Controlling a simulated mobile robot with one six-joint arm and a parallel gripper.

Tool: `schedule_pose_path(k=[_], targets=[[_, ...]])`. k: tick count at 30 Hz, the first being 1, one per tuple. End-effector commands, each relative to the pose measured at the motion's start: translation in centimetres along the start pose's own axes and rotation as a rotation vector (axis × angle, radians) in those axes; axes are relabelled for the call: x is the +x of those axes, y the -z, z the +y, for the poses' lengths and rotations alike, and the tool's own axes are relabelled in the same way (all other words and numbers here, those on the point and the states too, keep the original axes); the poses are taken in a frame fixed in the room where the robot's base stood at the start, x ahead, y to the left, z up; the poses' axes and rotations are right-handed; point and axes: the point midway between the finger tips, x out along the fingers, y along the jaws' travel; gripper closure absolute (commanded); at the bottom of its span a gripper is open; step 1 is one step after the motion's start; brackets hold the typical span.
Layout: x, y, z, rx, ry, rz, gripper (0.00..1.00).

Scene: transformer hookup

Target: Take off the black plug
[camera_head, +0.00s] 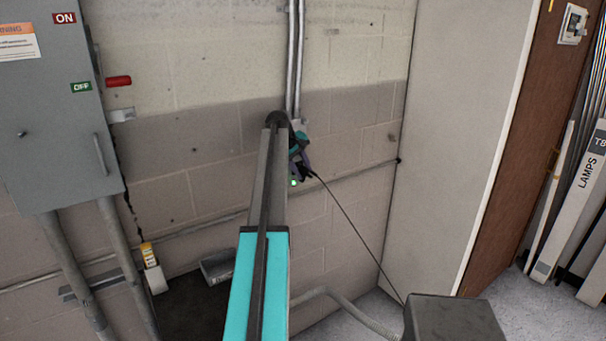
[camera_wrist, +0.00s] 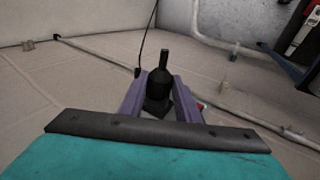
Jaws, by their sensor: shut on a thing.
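The black plug (camera_wrist: 160,88) stands between the two purple fingers of my gripper (camera_wrist: 159,90) in the wrist view, with a dark square part around its base. My gripper is shut on it. A thin black cable (camera_wrist: 146,36) shows above it. In the head view my gripper (camera_head: 304,160) is at the block wall, partly behind my arm, with the dark plug (camera_head: 307,173) at its tip. The cable (camera_head: 350,226) slopes down to the right from there. A small green light (camera_head: 293,183) glows just below the gripper. I cannot tell whether the plug is still seated in a socket.
A grey switch box (camera_head: 62,115) with a red lever (camera_head: 118,81) hangs on the left. Conduits (camera_head: 294,60) run down the wall above the gripper, and a pipe (camera_head: 355,168) crosses it. A white cabinet side (camera_head: 455,110) stands on the right. Floor room is at the lower right.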

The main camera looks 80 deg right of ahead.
Motion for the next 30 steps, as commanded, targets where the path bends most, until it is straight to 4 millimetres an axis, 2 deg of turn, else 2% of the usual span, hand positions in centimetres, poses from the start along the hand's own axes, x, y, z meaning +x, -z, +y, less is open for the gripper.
schedule_pose_path(k=[30], targets=[[-0.2,-1.9,0.1,0.001,0.001,-0.003,0.99]])
